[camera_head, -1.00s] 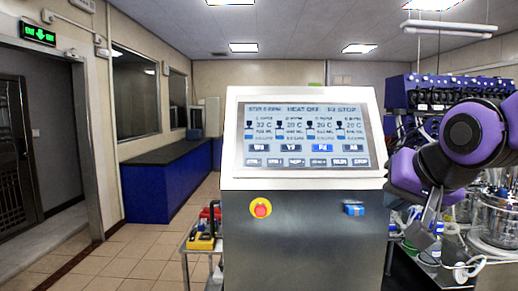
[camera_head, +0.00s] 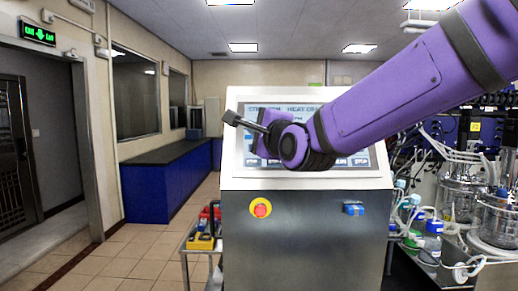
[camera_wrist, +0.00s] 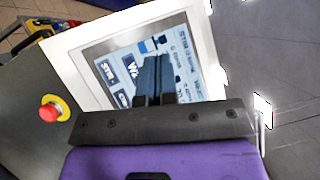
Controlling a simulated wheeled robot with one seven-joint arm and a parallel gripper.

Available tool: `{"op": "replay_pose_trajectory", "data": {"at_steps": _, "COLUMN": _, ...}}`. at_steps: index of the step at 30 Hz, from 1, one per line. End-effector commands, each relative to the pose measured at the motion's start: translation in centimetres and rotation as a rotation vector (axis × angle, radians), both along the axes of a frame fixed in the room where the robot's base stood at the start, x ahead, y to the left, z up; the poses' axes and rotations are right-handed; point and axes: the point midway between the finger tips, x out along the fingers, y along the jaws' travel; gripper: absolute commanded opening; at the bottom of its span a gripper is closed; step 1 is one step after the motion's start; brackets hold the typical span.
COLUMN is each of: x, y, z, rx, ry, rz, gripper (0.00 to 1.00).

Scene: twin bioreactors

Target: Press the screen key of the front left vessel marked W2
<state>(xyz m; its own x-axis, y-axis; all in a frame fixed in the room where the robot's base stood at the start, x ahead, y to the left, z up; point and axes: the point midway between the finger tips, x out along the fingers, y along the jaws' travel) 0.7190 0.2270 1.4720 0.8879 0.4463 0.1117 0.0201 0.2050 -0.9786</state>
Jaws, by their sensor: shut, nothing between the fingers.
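The control screen (camera_head: 300,106) is set in a white tilted console face and is largely covered by my arm in the head view. In the wrist view the screen (camera_wrist: 178,50) appears turned on its side. A dark key whose label begins with W (camera_wrist: 131,66) shows beside my fingers, its label partly cut off by them. In the head view that key is hidden behind my wrist. My gripper (camera_head: 231,117) is shut and empty in front of the screen's left side. In the wrist view the gripper (camera_wrist: 155,62) overlaps the screen; I cannot tell whether it touches.
A red emergency button (camera_head: 261,208) and a small blue switch (camera_head: 353,209) sit on the console front. Glass vessels with tubing (camera_head: 462,190) stand to the right. A cart with a yellow tool (camera_head: 200,242) stands at left. The floor further left is clear.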

Motion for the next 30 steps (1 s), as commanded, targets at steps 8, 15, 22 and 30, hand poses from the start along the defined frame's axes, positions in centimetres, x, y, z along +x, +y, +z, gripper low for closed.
{"op": "replay_pose_trajectory", "data": {"at_steps": 8, "x": 0.7, "y": -0.1, "z": -0.4, "rx": -0.003, "ry": 0.001, "rz": -0.001, "gripper": 0.00}}
{"op": "replay_pose_trajectory", "data": {"at_steps": 15, "x": 3.1, "y": -0.1, "z": -1.9, "rx": -0.004, "ry": 0.001, "rz": -0.001, "gripper": 0.00}}
{"op": "replay_pose_trajectory", "data": {"at_steps": 22, "x": 5.5, "y": -0.2, "z": -3.3, "rx": -0.004, "ry": 0.002, "rz": -0.002, "gripper": 0.00}}
{"op": "replay_pose_trajectory", "data": {"at_steps": 30, "x": 7.3, "y": -0.3, "z": -4.3, "rx": -0.004, "ry": 0.001, "rz": -0.001, "gripper": 0.00}}
